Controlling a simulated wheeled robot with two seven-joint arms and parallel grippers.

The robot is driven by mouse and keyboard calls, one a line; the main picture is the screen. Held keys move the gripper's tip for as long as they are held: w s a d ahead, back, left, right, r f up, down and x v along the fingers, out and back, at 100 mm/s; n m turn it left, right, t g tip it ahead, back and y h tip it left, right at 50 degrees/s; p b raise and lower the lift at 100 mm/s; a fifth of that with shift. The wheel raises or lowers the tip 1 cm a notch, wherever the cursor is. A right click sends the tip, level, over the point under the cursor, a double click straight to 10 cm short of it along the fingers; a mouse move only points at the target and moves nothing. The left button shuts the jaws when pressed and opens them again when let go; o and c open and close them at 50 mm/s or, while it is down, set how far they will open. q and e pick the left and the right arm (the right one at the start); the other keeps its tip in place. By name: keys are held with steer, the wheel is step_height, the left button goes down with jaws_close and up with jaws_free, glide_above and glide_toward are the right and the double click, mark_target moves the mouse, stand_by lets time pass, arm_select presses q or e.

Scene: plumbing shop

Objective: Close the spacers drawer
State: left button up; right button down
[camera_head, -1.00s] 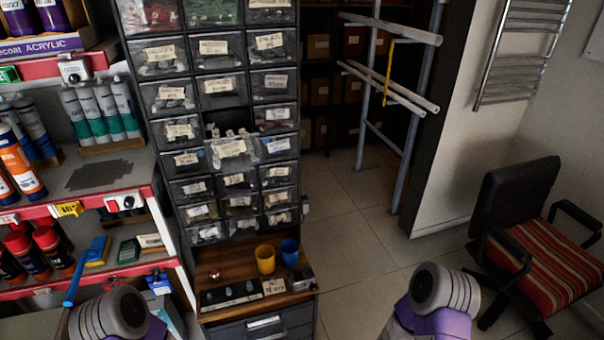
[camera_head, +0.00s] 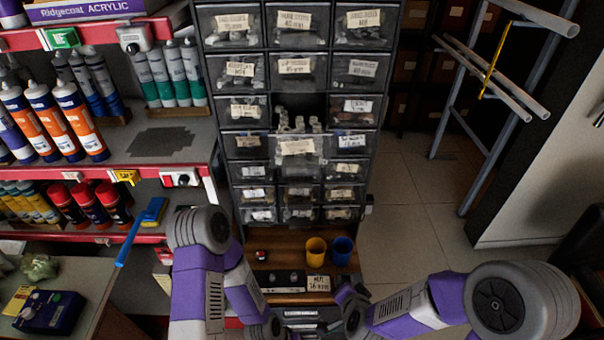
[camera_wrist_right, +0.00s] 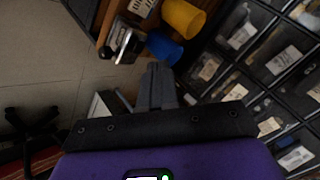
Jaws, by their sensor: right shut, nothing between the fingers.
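One clear-fronted drawer (camera_head: 297,147) in the middle column of the dark small-parts cabinet (camera_head: 387,100) stands out from its neighbours. Pale pieces show above its front, with a dark gap behind. It is open; its label is too small to read, so I cannot confirm it is the spacers drawer. My right gripper (camera_wrist_right: 158,88) is shut and empty in the right wrist view, near the blue cup and apart from the drawer fronts. My left arm shows in the head view, but its gripper is out of sight.
A yellow cup (camera_head: 316,250) and a blue cup (camera_head: 342,250) stand on the wooden ledge (camera_head: 285,241) below the drawers. Shelves with tubes and cans (camera_head: 70,118) are at the left. A pipe rack (camera_head: 490,80) stands at the right. Floor between is clear.

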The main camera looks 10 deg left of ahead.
steer(key=a+r+m+t+y+p, duration=0.15)
steer(key=a+r+t, duration=0.35)
steer(key=r, duration=1)
steer(key=m+t+p, duration=0.2)
steer(key=m+t, duration=0.2)
steer(key=m, duration=0.3)
glide_toward(302, 173)
arm_select(q)
step_height(302, 173, up, 3)
steer(key=shift+w+r+b, duration=0.1)
steer(key=shift+r+b, duration=0.1)
steer(key=shift+b, duration=0.1)
arm_select(e)
steer(key=x, duration=0.7)
